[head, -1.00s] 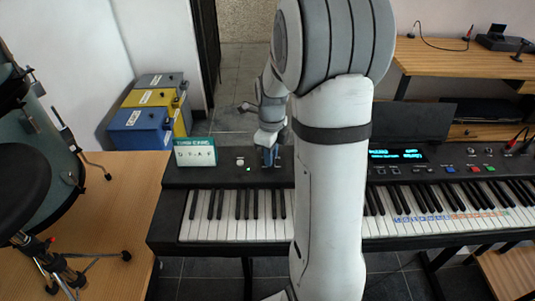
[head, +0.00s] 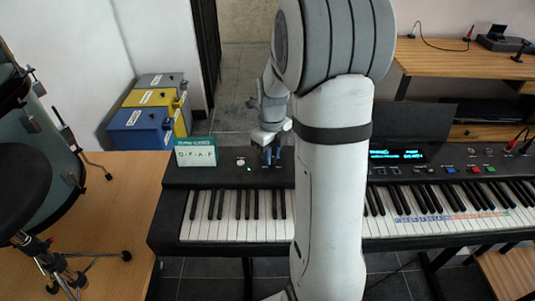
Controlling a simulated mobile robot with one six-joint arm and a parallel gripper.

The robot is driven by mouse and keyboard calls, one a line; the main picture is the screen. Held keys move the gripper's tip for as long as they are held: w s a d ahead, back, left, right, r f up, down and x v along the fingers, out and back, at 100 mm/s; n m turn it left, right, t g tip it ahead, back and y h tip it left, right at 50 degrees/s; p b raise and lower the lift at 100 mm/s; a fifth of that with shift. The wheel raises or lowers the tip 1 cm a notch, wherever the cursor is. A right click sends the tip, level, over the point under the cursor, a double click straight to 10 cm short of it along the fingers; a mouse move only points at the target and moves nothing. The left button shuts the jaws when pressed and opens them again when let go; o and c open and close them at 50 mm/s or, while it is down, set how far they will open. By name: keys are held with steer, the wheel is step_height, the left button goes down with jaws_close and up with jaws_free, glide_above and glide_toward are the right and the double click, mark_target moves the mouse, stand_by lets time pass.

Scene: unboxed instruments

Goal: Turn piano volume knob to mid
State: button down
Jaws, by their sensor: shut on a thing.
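The black digital piano (head: 222,178) stands across the middle of the head view, with white and black keys along its front. My gripper (head: 271,161) points down at the left part of its top panel, right of a small pale round control (head: 240,161) and a green light. Its blue fingers are shut on the volume knob, which they hide almost wholly. The knob's pointer and setting cannot be read. The lit display (head: 397,154) is to the right of my arm, its text too small to read.
Blue, yellow and grey boxes (head: 138,128) are behind on the left. A drum stool (head: 35,180) is at far left, a wooden desk (head: 450,62) at right.

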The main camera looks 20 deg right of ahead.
steer(key=shift+w+r, duration=0.15)
steer(key=shift+w, duration=0.05)
steer(key=c, duration=1.3)
jaws_free()
steer(key=shift+o, duration=0.2)
step_height(320, 180, up, 8)
steer(key=shift+f, duration=0.25)
steer(key=shift+s, duration=0.1)
